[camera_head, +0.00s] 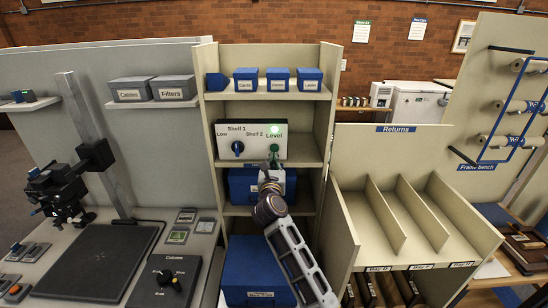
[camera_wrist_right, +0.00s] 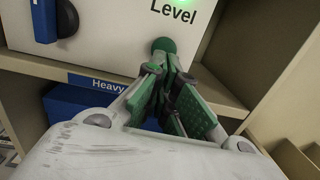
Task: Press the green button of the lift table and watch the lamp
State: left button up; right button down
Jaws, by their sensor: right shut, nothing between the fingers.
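A white control box (camera_head: 251,143) stands on a shelf of the beige rack, marked Shelf 1, Low, Shelf 2 and Level. Its round green button (camera_head: 274,149) is under the word Level; it also shows in the wrist view (camera_wrist_right: 163,45). Above it the lamp (camera_head: 275,129) glows bright green, and its edge shows in the wrist view (camera_wrist_right: 206,3). My right gripper (camera_head: 272,164) is shut and empty. In the wrist view its fingertips (camera_wrist_right: 165,68) are right at the button's lower edge; I cannot tell whether they touch. My left gripper is not in view.
Blue boxes fill the shelves above and below, including a large box (camera_head: 252,270) at the bottom. The Returns rack (camera_head: 350,180) stands close on the right, a copy stand (camera_head: 90,150) on the left.

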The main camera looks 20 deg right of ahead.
jog(key=shift+x, duration=1.35)
jog(key=shift+w+d+r+p, duration=0.25)
jog(key=shift+w+p, duration=0.1)
jog(key=shift+w, duration=0.35)
jog(key=shift+r, duration=0.1)
jog(key=shift+s, duration=0.15)
jog(key=v, duration=0.8)
jog(key=shift+f, duration=0.3)
